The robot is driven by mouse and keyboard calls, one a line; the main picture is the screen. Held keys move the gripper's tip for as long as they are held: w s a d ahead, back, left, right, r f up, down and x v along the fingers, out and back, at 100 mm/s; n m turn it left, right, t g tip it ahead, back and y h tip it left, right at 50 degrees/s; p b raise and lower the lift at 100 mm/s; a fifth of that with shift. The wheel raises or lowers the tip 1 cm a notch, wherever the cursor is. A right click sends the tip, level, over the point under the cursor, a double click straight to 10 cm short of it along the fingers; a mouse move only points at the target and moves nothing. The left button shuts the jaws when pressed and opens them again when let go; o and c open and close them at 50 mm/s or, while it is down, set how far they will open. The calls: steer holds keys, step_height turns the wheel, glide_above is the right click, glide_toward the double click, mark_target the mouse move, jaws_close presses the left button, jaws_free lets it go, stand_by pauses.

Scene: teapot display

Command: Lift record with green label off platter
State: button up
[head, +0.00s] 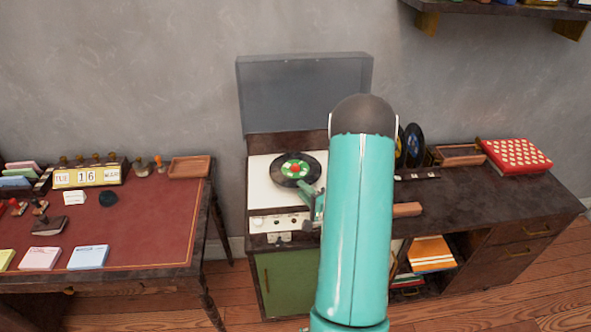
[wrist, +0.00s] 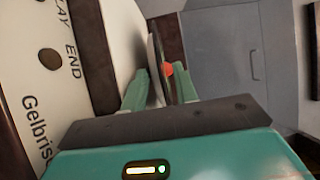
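The record with the green label (head: 283,168) lies flat on the turntable (head: 262,196), with a small red piece at its centre. The platter under it is mostly hidden in the head view. My gripper (head: 313,199) is at the record's front right edge, partly hidden by my arm. In the wrist view my gripper (wrist: 161,88) has its two fingers apart. The dark record (wrist: 159,50) shows nearly edge-on between them, with the red centre piece (wrist: 168,69) near the right finger. I cannot tell whether either finger touches it.
A raised grey lid (head: 300,90) stands behind the turntable. Dark records (head: 414,143) stand upright to the right, partly behind my arm. A red patterned box (head: 517,155) and a wooden tray (head: 459,155) are farther right. A red-topped desk (head: 150,225) is at the left.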

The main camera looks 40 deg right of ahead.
steer(key=shift+w, duration=0.2)
jaws_close()
steer(key=shift+r, duration=0.1)
